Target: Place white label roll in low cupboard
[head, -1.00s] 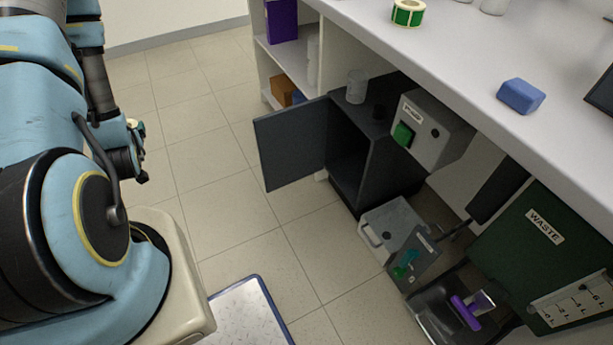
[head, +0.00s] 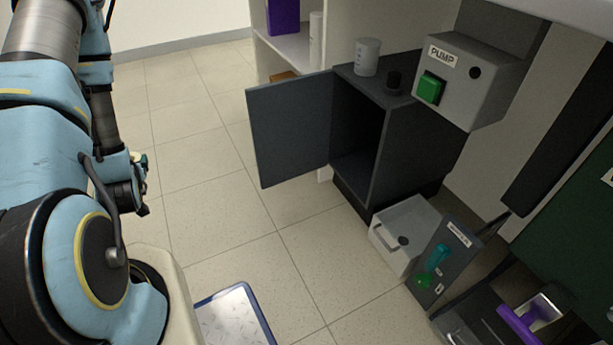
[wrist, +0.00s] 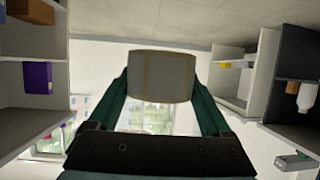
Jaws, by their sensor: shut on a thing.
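The white label roll (wrist: 161,76) is pale, with faint tan bands. In the wrist view it sits between the two dark green fingers of my gripper (wrist: 160,82), which is shut on it. The low cupboard (head: 408,145) is a dark grey box on the floor in the head view. Its door (head: 292,128) stands wide open to the left, and the dark inside shows no objects.
A pale bin (head: 400,235) and a dark panel (head: 445,260) stand on the right. The tiled floor before the door is clear.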

